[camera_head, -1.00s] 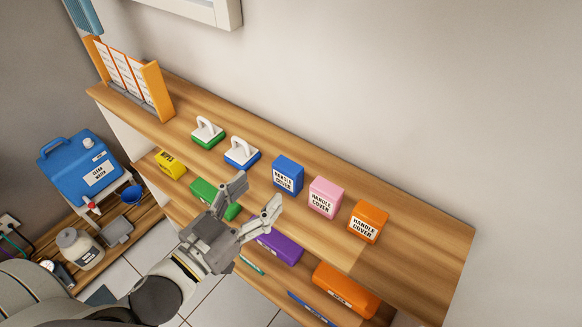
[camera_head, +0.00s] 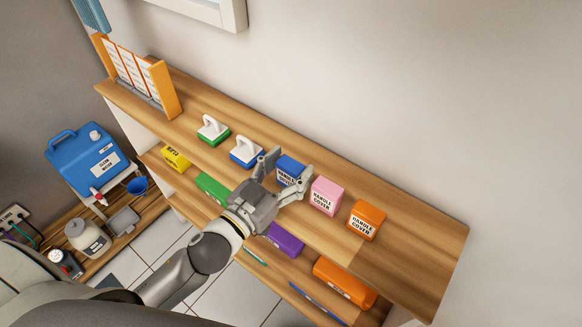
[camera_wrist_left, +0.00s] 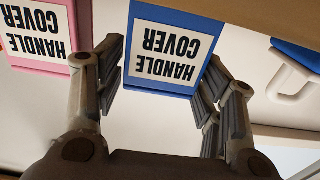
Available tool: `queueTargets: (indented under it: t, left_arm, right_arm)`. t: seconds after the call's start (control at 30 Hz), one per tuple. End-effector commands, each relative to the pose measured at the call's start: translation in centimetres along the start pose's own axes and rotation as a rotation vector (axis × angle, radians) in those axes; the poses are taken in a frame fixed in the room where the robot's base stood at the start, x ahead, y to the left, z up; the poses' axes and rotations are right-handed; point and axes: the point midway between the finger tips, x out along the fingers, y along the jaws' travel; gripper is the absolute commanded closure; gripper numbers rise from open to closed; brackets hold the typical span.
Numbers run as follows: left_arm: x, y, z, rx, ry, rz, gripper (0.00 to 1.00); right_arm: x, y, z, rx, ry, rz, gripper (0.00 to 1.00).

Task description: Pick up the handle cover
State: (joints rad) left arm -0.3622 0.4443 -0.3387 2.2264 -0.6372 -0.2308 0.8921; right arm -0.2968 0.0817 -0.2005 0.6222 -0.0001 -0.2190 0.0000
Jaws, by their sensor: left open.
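Three boxes labelled "HANDLE COVER" stand in a row on the top shelf: a blue handle cover (camera_head: 289,171), a pink handle cover (camera_head: 326,196) and an orange handle cover (camera_head: 366,220). My left gripper (camera_head: 288,166) is open at the blue one, with a finger to either side of it in the picture. In the left wrist view the blue box (camera_wrist_left: 174,47) shows upside down between the open fingers (camera_wrist_left: 163,75), and the pink box (camera_wrist_left: 42,35) is at the left. I cannot tell whether the fingers touch the blue box. My right gripper is not in view.
The wooden shelf top (camera_head: 415,250) is bare toward its right end. Two white-handled blocks, green-based (camera_head: 212,130) and blue-based (camera_head: 246,152), stand left of the boxes. An orange rack (camera_head: 140,75) is at the far left. Coloured boxes, including a purple one (camera_head: 286,240), lie on lower shelves.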

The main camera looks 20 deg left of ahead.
Motion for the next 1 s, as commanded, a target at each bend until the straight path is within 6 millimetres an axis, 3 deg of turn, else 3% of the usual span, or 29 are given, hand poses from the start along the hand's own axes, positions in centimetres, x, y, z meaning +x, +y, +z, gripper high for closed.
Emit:
queueTargets:
  t: [0.4, 0.6, 1.0]
  left_arm:
    - [0.93, 0.01, 0.04, 0.001, 0.000, 0.000, 0.39]
    - [0.92, 0.00, 0.03, 0.000, 0.000, -0.001, 0.62]
    - [0.92, -0.01, -0.30, 0.001, 0.001, 0.000, 0.63]
  right_arm:
    - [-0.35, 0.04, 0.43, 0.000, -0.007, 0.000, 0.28]
    - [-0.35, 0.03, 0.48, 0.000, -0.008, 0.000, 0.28]
    - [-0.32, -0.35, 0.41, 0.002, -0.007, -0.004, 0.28]
